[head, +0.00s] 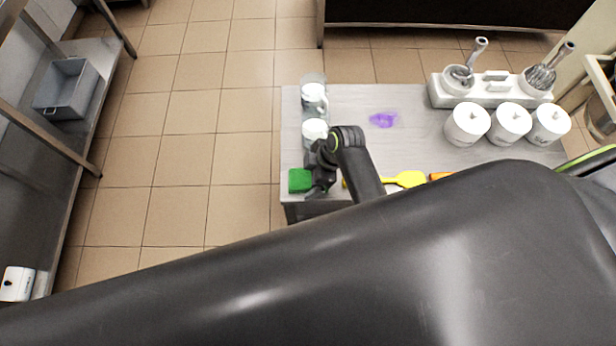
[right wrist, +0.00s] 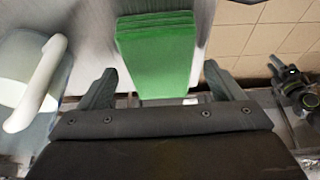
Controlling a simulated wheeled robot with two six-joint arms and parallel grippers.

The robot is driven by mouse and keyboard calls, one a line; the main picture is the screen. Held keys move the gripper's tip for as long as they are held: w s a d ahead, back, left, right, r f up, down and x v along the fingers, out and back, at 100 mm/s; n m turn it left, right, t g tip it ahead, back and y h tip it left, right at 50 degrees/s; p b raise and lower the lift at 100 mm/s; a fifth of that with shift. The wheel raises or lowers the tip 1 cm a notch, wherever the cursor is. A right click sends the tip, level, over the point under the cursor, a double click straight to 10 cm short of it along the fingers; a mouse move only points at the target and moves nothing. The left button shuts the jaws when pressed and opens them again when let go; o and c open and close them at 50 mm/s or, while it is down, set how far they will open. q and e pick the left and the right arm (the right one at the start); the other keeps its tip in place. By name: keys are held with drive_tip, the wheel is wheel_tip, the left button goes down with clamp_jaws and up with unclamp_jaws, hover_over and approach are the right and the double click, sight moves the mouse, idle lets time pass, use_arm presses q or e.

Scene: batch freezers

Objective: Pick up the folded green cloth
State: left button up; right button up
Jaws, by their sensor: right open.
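The folded green cloth (head: 300,180) lies at the left front corner of the grey table. In the right wrist view the layered green cloth (right wrist: 156,55) shows between the two fingers. My right gripper (head: 318,184) is right beside the cloth in the head view and hides its right side. In the right wrist view the right gripper (right wrist: 160,82) is open, with a finger on each side of the cloth and gaps between. I cannot tell how far above the table the fingers are. My left gripper does not show in the head view.
White-and-clear cups (head: 314,95) stand behind the cloth; a mug (right wrist: 32,85) is close left of the fingers. A yellow spatula (head: 404,180), white canisters (head: 467,124), a white holder (head: 495,92) and a purple patch (head: 383,120) are to the right. Open floor lies left of the table.

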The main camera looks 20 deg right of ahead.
drive_tip(key=shift+f, duration=0.1)
drive_tip(key=c, duration=1.1)
drive_tip(key=shift+o, duration=0.2)
wheel_tip(320, 180, up, 10)
drive_tip(key=b, duration=0.1)
